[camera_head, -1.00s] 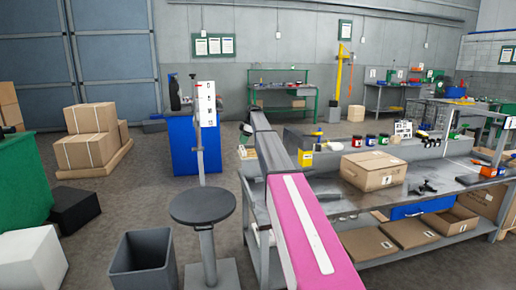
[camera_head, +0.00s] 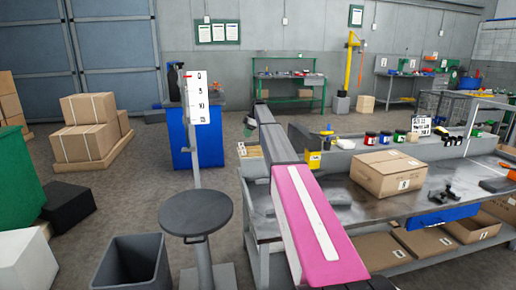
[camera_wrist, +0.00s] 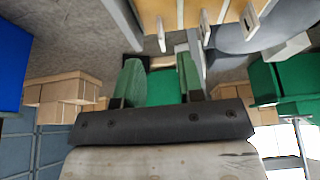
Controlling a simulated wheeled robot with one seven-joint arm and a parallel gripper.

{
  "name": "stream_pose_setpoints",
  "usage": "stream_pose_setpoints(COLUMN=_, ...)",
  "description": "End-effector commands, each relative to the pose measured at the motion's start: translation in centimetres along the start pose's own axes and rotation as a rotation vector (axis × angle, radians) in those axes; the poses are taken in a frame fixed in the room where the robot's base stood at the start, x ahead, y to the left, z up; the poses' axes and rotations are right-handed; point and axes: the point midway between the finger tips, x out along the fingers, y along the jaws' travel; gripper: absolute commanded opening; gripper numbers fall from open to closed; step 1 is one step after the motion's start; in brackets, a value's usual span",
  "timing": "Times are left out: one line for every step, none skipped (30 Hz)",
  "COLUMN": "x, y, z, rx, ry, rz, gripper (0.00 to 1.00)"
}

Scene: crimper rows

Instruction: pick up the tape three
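I cannot pick out a tape marked three with certainty. A row of small coloured items stands on the bench's raised back ledge in the head view: a red one (camera_head: 370,138), a blue one (camera_head: 385,137), a green one (camera_head: 399,135) and a further red one (camera_head: 412,137). They are too small to tell whether they are tape rolls or jars. In the wrist view my gripper (camera_wrist: 159,80) has its two green fingers apart with nothing held between them. In the head view my arm reaches forward, left of these items, and my fingers cannot be made out clearly.
The workbench (camera_head: 345,210) carries a closed cardboard box (camera_head: 388,173), a dark tool (camera_head: 443,194) and a yellow container (camera_head: 313,161). Stacked boxes (camera_head: 86,142) are at far left, with open floor between.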

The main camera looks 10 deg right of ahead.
Motion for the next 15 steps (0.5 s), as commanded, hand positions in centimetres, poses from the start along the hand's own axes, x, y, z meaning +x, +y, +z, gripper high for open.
stream_pose_setpoints(x=0.8, y=-0.1, z=0.0, rx=0.0, ry=0.0, rz=-0.001, gripper=0.35)
stream_pose_setpoints(x=1.1, y=-0.1, z=0.0, rx=0.0, ry=0.0, rz=-0.001, gripper=0.35)
stream_pose_setpoints(x=1.4, y=-0.1, z=0.0, rx=0.0, ry=0.0, rz=-0.001, gripper=0.35)
stream_pose_setpoints(x=1.5, y=0.0, z=0.0, rx=0.0, ry=0.0, rz=-0.001, gripper=0.35)
stream_pose_setpoints(x=1.7, y=0.0, z=0.1, rx=0.0, ry=0.0, rz=-0.001, gripper=0.35)
stream_pose_setpoints(x=1.8, y=0.0, z=0.1, rx=0.0, ry=0.0, rz=-0.001, gripper=0.35)
stream_pose_setpoints(x=2.0, y=0.0, z=0.1, rx=0.0, ry=0.0, rz=-0.001, gripper=0.35)
stream_pose_setpoints(x=2.2, y=0.0, z=0.1, rx=0.0, ry=0.0, rz=-0.001, gripper=0.35)
stream_pose_setpoints(x=2.6, y=0.0, z=0.1, rx=0.0, ry=0.0, rz=-0.001, gripper=0.35)
stream_pose_setpoints(x=2.9, y=-0.1, z=0.1, rx=0.0, ry=0.0, rz=-0.001, gripper=0.35)
stream_pose_setpoints(x=3.3, y=-0.1, z=0.1, rx=0.001, ry=0.0, rz=0.0, gripper=0.35)
stream_pose_setpoints(x=3.9, y=-0.1, z=0.2, rx=0.001, ry=0.0, rz=0.0, gripper=0.35)
stream_pose_setpoints(x=4.4, y=-0.1, z=0.2, rx=0.001, ry=0.0, rz=-0.001, gripper=0.35)
stream_pose_setpoints(x=4.8, y=-0.1, z=0.2, rx=0.001, ry=0.0, rz=-0.001, gripper=0.35)
stream_pose_setpoints(x=5.4, y=-0.1, z=0.2, rx=0.001, ry=0.0, rz=-0.002, gripper=0.35)
